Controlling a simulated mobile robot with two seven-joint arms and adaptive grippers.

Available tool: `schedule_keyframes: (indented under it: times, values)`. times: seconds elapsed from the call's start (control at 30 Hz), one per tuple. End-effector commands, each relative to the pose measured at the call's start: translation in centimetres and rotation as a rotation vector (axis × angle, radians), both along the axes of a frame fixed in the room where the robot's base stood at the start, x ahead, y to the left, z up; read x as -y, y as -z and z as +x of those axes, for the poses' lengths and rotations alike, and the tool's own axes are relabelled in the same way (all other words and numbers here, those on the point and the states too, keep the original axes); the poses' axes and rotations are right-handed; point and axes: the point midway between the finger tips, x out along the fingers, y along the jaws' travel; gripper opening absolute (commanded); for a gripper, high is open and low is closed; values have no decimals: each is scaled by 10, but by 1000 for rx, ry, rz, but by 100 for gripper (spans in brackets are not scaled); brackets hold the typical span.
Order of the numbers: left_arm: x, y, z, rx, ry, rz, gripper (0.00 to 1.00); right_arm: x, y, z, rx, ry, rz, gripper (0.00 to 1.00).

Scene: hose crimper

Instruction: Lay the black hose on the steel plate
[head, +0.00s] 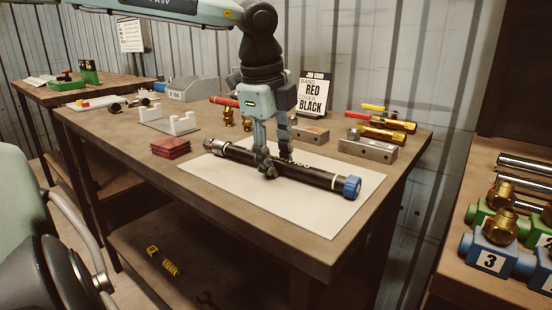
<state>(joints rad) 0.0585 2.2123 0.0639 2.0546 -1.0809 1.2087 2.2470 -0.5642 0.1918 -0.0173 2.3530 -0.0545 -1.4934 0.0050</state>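The black hose (311,174) has a blue end cap (351,187) on its right end and a metal fitting at its left end. It lies lengthwise over the pale flat steel plate (320,213) on the workbench. My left gripper (271,163) reaches down from above. Its fingers are closed around the hose near its middle, one on the near side and one on the far side. The hose looks level and at or very close to the plate; any small gap cannot be told. My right gripper is not in view.
Red blocks (170,147) and a white stand (181,123) are left of the plate. Metal blocks (367,149), colored-handled tools and a job card (313,92) stand behind it. A right-hand bench holds numbered fittings (489,262). The plate's front part is clear.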

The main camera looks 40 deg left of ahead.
Motion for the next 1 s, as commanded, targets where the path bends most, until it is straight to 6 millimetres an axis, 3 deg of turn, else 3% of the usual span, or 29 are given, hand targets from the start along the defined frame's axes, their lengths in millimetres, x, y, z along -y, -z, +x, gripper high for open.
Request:
schedule_keyframes:
  times: [0.27, 0.6, 1.0]
  values:
    - [-1, -4, 0, 1, 1, 3, 41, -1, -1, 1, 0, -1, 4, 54]
    - [-1, -19, 0, 9, -2, 5, 41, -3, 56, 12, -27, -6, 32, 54]
    - [3, -79, -17, 7, -1, 5, 41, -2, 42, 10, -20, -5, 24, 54]
